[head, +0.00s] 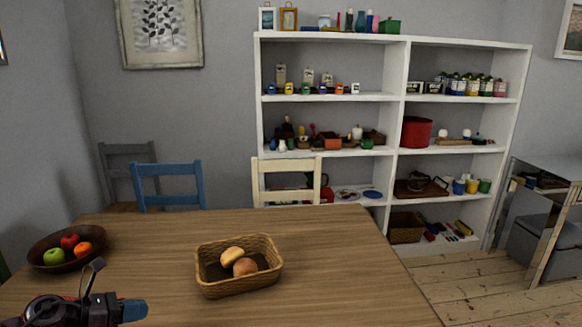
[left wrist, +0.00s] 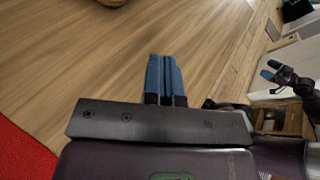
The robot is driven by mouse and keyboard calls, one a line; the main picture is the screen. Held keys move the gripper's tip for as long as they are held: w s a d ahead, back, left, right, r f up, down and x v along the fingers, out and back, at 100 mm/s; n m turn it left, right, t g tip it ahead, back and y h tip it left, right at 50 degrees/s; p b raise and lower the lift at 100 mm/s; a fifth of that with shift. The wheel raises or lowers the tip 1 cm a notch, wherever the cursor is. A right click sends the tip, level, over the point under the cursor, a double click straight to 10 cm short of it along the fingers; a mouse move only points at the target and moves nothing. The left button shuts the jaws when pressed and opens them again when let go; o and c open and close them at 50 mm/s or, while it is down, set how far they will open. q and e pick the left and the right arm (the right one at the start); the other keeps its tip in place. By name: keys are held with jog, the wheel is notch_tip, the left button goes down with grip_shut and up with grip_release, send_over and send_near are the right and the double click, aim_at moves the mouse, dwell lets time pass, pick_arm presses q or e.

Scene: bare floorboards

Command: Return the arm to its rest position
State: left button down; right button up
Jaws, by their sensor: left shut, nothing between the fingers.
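My left gripper (head: 134,311) is low at the left in the head view, over the near left part of the wooden table (head: 330,270). Its blue fingers (left wrist: 165,78) are together in the left wrist view, with nothing between them. Bare table top shows beyond them. My right gripper (left wrist: 271,70) shows at the right of the left wrist view, with its two blue-tipped fingers apart and empty. It is not in the head view.
A wicker basket (head: 238,287) with two rolls stands mid-table. A dark bowl (head: 90,253) of fruit is at the left, beyond my left gripper. Blue (head: 168,168) and cream (head: 287,166) chairs stand behind the table, before a white shelf unit (head: 398,100). The table's right side is clear.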

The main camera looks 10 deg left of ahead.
pick_arm(q)
jog(key=s+d+f+m+g+y, duration=0.15)
jog(key=s+f+m+y, duration=0.3)
jog(key=s+m, duration=0.55)
jog(key=s+d+f+m+y, duration=0.3)
jog(key=s+m+y, duration=0.25)
jog(key=m, duration=0.75)
jog(key=s+d+f+m+g+y, duration=0.1)
jog(key=s+d+f+m+y, duration=0.2)
jog(key=s+m, duration=0.7)
jog(key=s+d+n+g+h, duration=0.25)
jog(key=s+d+g, duration=0.25)
jog(key=s, duration=0.4)
jog(key=w+f+t+p, duration=0.2)
jog(key=w+f+t, duration=0.3)
jog(key=w+t, duration=0.4)
jog(key=shift+w+f+m, duration=0.15)
jog(key=shift+m, duration=0.2)
pick_arm(e)
jog(key=shift+v, duration=0.8)
pick_arm(q)
jog(key=shift+h, duration=0.25)
pick_arm(e)
jog(key=shift+d, duration=0.2)
